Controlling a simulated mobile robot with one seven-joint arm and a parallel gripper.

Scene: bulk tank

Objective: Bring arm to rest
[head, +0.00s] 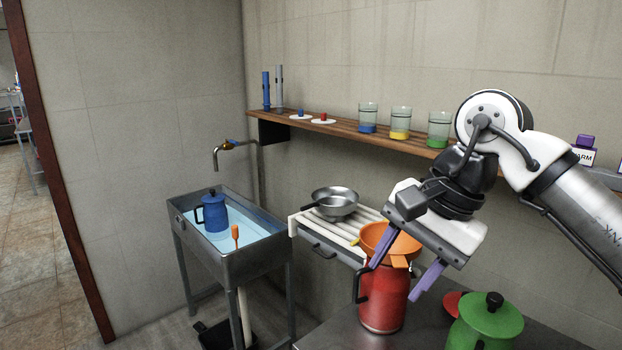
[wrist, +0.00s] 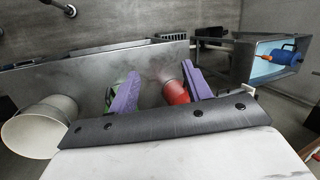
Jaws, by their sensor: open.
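My gripper (head: 394,283) is open with its two purple fingers pointing down. In the head view it hangs in front of and slightly right of the red jug (head: 384,300), which has an orange funnel (head: 391,240) on top. One finger overlaps the funnel's edge in this view; I cannot tell whether it touches. In the wrist view both purple fingers (wrist: 160,68) stand apart, with nothing held between them. The red jug (wrist: 175,92) shows behind the right finger there. My arm reaches in from the right, bent at the elbow.
A green jug (head: 486,325) stands on the metal table (head: 325,338) at front right. A wooden shelf (head: 345,133) with glass beakers runs behind. The sink (head: 245,262) holds a blue jug (head: 213,213) in water. A steel pan (head: 335,203) sits on the drainer.

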